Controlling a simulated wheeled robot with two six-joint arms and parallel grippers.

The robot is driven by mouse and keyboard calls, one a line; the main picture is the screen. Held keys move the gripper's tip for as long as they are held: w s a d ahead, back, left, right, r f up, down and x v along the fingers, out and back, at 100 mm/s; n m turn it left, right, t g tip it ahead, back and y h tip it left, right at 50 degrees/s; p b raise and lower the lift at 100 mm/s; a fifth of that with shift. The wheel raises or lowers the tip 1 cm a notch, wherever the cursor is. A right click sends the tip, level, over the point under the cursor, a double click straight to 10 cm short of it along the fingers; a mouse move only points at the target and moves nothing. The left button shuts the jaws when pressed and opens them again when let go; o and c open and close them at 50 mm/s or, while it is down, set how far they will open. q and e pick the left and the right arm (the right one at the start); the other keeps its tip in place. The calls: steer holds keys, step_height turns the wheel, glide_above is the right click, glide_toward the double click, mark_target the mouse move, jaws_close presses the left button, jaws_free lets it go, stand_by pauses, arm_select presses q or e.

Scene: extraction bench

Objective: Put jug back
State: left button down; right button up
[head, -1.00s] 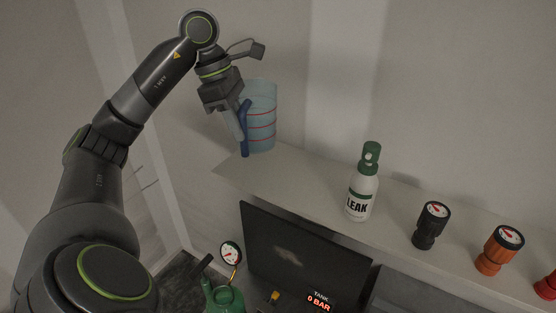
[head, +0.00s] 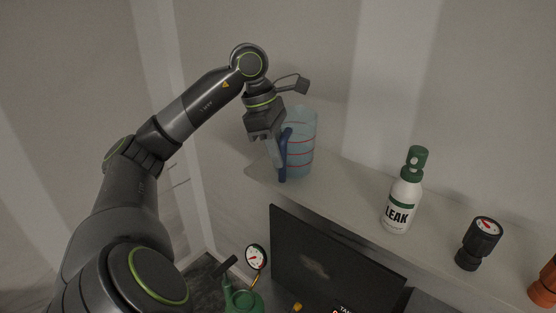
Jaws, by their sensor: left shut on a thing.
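The jug (head: 301,145) is a translucent light-blue vessel with red level lines and a dark blue handle. It is upright at the left end of the pale shelf (head: 345,180). My left gripper (head: 279,165) comes down from above on the jug's left side and is shut on its handle. The jug's base appears to be at the shelf surface, but I cannot tell for sure whether it rests there. My right gripper is not in view.
A white LEAK bottle (head: 401,205) with a green cap stands on the shelf, right of the jug. A black gauge (head: 479,243) and an orange gauge (head: 545,285) stand farther right. Below are a dark screen (head: 325,262) and a green can (head: 243,300) near a dial gauge (head: 256,258).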

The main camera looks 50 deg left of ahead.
arm_select(q)
steer(key=shift+f, duration=0.95)
steer(key=shift+w, duration=0.1)
steer(key=shift+f, duration=0.15)
steer(key=c, duration=1.3)
jaws_free()
